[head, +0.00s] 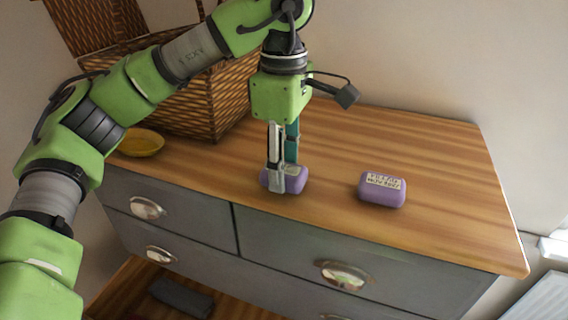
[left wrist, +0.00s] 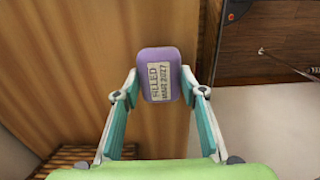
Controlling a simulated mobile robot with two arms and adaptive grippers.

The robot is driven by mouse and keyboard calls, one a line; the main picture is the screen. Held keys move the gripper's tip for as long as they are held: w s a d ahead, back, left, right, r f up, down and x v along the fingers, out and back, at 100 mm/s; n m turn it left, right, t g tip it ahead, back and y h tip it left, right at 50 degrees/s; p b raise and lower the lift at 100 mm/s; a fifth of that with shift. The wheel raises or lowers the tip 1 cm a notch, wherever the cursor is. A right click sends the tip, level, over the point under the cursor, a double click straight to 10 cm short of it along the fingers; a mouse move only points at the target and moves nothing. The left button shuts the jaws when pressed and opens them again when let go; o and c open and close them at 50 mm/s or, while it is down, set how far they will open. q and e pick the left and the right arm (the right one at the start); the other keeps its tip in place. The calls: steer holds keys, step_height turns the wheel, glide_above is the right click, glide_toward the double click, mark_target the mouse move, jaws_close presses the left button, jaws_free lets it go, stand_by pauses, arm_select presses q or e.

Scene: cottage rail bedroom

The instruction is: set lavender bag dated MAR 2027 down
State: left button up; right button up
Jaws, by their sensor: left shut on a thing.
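The lavender bag dated MAR 2027 (left wrist: 160,57) is a small purple block with a white label reading "FILLED MAR 2027". My left gripper (head: 283,176) points down and is shut on this bag, with a finger on each side of it; the left wrist view shows the fingers (left wrist: 162,85) too. In the head view the held bag (head: 297,180) is at the dresser top near its front edge; I cannot tell whether it touches the wood. A second purple bag (head: 382,195) lies to its right, apart from it, its label too small to read surely. My right gripper is not in view.
The wooden dresser top (head: 440,170) has free room behind and right of the bags. A woven basket (head: 200,110) stands at the back left, with a yellow dish (head: 140,143) beside it. Grey drawers with metal cup handles (head: 344,274) are below the front edge.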

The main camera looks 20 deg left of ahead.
arm_select(q)
steer(key=shift+f, duration=0.2)
steer(key=o, duration=0.9)
step_height(320, 180, up, 12)
steer(key=shift+r+p, duration=0.2)
steer(key=shift+p, duration=0.35)
